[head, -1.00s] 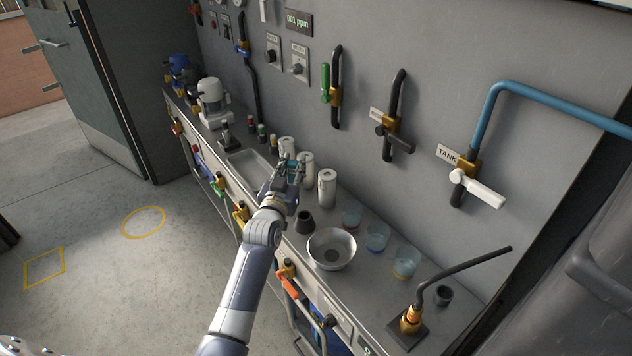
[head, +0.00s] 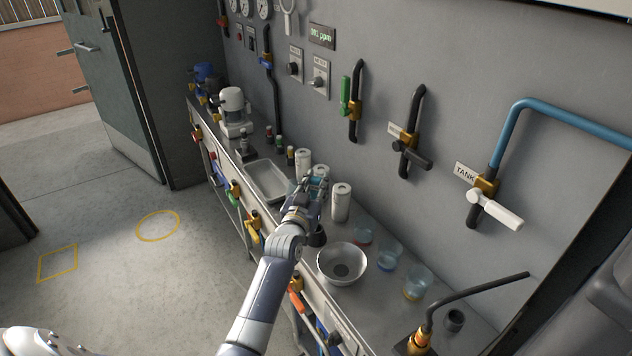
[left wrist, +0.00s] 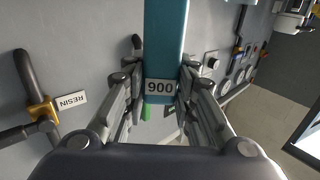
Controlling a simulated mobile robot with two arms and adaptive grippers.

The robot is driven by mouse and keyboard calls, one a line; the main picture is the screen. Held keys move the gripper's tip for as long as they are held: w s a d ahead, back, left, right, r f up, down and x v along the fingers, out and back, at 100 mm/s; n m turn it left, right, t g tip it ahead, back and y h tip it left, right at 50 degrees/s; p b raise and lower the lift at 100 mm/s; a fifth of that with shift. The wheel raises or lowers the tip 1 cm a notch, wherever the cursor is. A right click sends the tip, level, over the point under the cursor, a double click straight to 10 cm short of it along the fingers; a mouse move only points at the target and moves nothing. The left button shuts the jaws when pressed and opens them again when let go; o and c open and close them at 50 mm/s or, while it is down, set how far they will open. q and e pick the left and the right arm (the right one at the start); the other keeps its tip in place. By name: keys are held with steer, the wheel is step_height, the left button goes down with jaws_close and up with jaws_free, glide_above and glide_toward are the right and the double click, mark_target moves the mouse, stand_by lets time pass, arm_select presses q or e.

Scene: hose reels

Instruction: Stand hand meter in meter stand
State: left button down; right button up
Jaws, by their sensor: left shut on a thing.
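The hand meter (left wrist: 165,45) is a teal bar with a "900" display, upright in the left wrist view. My left gripper (left wrist: 160,88) is shut on it, one finger on each side. In the head view my left gripper (head: 317,187) holds the meter above the bench, in front of the white cylinders, and mostly hides it. A small black holder (head: 317,238), perhaps the meter stand, is on the bench just below the gripper, partly covered by my wrist. My right gripper is not in view.
A metal bowl (head: 342,264) and several clear beakers (head: 389,254) stand to the right of the holder. White cylinders (head: 341,203) stand close behind the gripper. A shallow tray (head: 266,180) lies to the left. A black cup (head: 454,320) is at the right end.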

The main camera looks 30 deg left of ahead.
arm_select(q)
steer(key=shift+f+b, duration=0.45)
steer(key=shift+f, duration=0.45)
steer(key=shift+f+b, duration=0.85)
steer(key=shift+f, duration=0.5)
steer(key=shift+f+b, duration=0.45)
steer(key=shift+f, duration=0.5)
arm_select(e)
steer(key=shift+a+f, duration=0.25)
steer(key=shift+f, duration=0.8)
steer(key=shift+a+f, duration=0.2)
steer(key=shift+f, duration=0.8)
arm_select(q)
steer(key=c, duration=1.2)
jaws_free()
steer(key=shift+s, duration=0.1)
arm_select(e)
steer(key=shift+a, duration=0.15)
